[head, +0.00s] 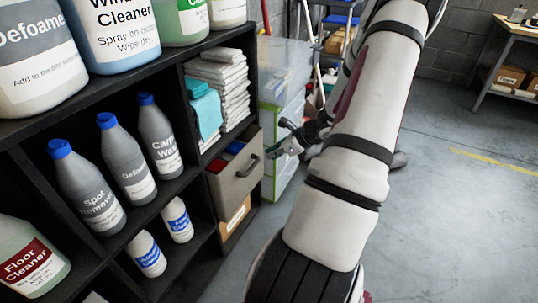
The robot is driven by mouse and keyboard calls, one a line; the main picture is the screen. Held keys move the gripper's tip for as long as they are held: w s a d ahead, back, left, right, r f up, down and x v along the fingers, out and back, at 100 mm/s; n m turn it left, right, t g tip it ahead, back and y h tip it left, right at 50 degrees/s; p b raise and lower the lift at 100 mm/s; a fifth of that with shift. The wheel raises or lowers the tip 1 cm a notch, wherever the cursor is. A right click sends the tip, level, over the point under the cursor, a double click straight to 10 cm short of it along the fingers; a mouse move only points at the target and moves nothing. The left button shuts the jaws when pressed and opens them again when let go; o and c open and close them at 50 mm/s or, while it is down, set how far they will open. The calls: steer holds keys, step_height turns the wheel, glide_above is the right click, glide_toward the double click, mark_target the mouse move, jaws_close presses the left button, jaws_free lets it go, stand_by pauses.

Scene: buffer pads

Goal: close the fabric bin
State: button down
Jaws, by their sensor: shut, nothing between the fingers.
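The fabric bin (237,180) is a grey-beige drawer-like bin with a dark handle on its front. It sits in a cubby of the black shelf and sticks out towards the right, so its open top shows red and blue items inside. My gripper (272,153) is shut and empty, close to the bin's front near the handle. I cannot tell whether it touches the bin. My white arm comes down from the top right and fills the middle right of the head view.
The black shelf (190,203) holds several bottles, folded cloths (219,80) above the bin and a cardboard-coloured box (236,216) below it. A translucent drawer unit (284,75) stands behind my gripper. Clear grey floor (455,220) lies to the right, with a workbench (517,30) far back.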

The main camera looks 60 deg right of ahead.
mark_target(242, 151)
steer(key=shift+w+a+f+b, duration=0.1)
steer(key=shift+w+f+b, duration=0.6)
steer(key=shift+w, duration=0.75)
steer(key=shift+w+a+f+b, duration=0.1)
steer(key=shift+w+f+b, duration=0.25)
steer(key=shift+w+f, duration=0.85)
steer(key=shift+w+a+f+b, duration=0.1)
steer(key=shift+w+f+b, duration=0.45)
steer(key=shift+w, duration=1.15)
steer(key=shift+w+a+r, duration=0.1)
steer(key=shift+w, duration=1.1)
steer(key=shift+w+a, duration=0.1)
steer(key=shift+w, duration=1.1)
